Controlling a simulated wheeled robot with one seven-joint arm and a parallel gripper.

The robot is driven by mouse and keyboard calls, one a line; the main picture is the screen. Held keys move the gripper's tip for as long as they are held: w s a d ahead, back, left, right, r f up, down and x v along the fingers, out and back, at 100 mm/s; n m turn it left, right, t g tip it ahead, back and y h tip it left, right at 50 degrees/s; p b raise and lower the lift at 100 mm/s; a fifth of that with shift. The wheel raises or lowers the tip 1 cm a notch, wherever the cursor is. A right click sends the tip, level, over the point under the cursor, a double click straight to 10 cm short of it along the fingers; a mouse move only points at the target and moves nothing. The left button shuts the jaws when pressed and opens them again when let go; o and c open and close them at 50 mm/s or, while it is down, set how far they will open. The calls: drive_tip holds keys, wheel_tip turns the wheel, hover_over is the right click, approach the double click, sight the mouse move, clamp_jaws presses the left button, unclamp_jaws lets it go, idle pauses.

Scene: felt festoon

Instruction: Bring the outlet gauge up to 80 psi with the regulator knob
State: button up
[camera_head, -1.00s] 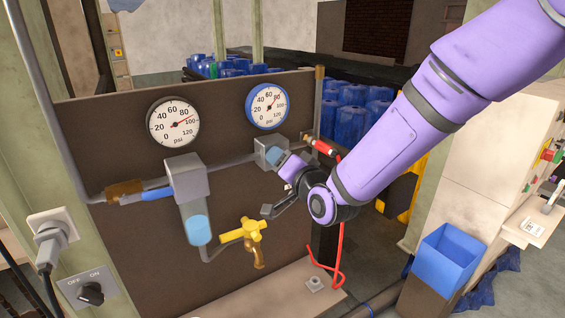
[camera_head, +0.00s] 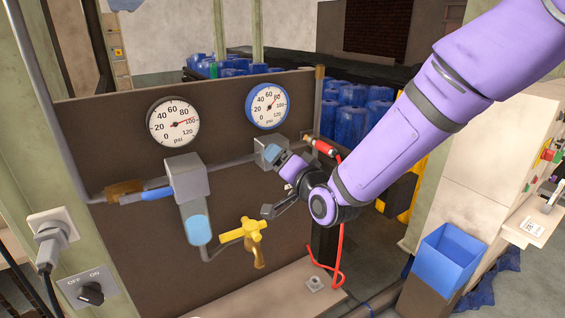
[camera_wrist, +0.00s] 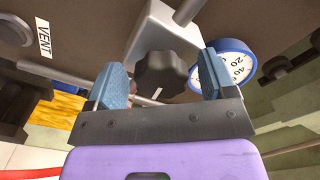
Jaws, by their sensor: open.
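The black regulator knob (camera_wrist: 161,73) sits on a light grey block in the wrist view, between my gripper's (camera_wrist: 163,80) two blue-padded fingers. Gaps show on both sides of it. My gripper is open; I cannot tell how deep the knob sits between the fingers. In the head view my gripper (camera_head: 274,183) is in front of the panel by the grey regulator block (camera_head: 266,152) and hides the knob. The blue-rimmed gauge (camera_head: 267,106) is above that block, its needle at upper right near 80. It also shows, partly covered, in the wrist view (camera_wrist: 228,66).
A dark-rimmed gauge (camera_head: 173,121) at left reads a little under 100. A filter bowl (camera_head: 197,225), a yellow valve (camera_head: 240,230), a red hose (camera_head: 340,230) and an OFF/ON switch (camera_head: 90,292) are nearby. A blue bin (camera_head: 445,260) stands at right.

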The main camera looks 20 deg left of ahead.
drive_tip(key=v, duration=1)
drive_tip(key=shift+s+d, duration=0.15)
drive_tip(key=shift+s, duration=0.1)
drive_tip(key=w+d+r+n+g+h, duration=0.1)
drive_tip(key=d+r+h, duration=0.35)
drive_tip(key=d, duration=0.65)
drive_tip(key=w+d+r+h, duration=0.1)
drive_tip(key=d+r+h, duration=0.35)
drive_tip(key=d, duration=0.75)
drive_tip(key=s+d+r+g+h, duration=0.1)
drive_tip(key=s+d+g+h, duration=0.1)
drive_tip(key=s+d, duration=0.7)
drive_tip(key=s+d+r+m+g+h, duration=0.1)
drive_tip(key=s+d+r+g+h, duration=0.1)
drive_tip(key=s+d, duration=0.7)
drive_tip(key=s+g, duration=0.1)
drive_tip(key=s, duration=0.1)
drive_tip(key=shift+s+d+h, duration=0.15)
drive_tip(key=shift+s+h, duration=0.2)
drive_tip(key=shift+h, duration=0.05)
